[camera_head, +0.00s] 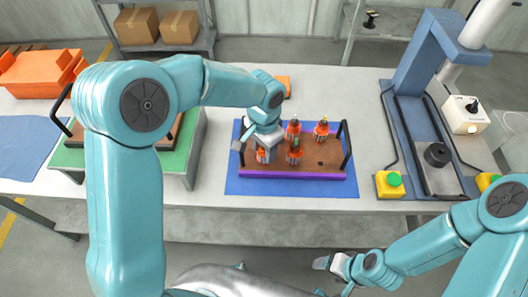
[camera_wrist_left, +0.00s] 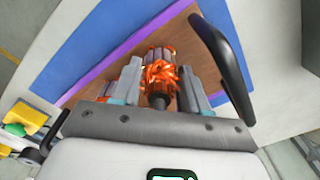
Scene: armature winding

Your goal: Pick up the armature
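Several orange armatures with dark shafts stand upright in a brown tray (camera_head: 322,165) with a purple front edge. The tray lies on a blue mat (camera_head: 290,188). My left gripper (camera_head: 256,148) is down at the tray's left side, at the front-left armature (camera_head: 263,156), which it partly hides. In the left wrist view this armature (camera_wrist_left: 160,72) stands between the two fingers of my left gripper (camera_wrist_left: 161,82). The fingers are close on both sides; whether they touch it is not clear. My right gripper (camera_head: 326,263) is in front of the table, away from the tray, with nothing visible in it.
Black handles (camera_head: 346,146) rise at the tray's two ends. A blue press-like machine (camera_head: 425,60) with yellow button boxes (camera_head: 389,184) stands to the right. A green stand (camera_head: 180,160) and an orange bin (camera_head: 40,75) are at the left. Table between mat and machine is clear.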

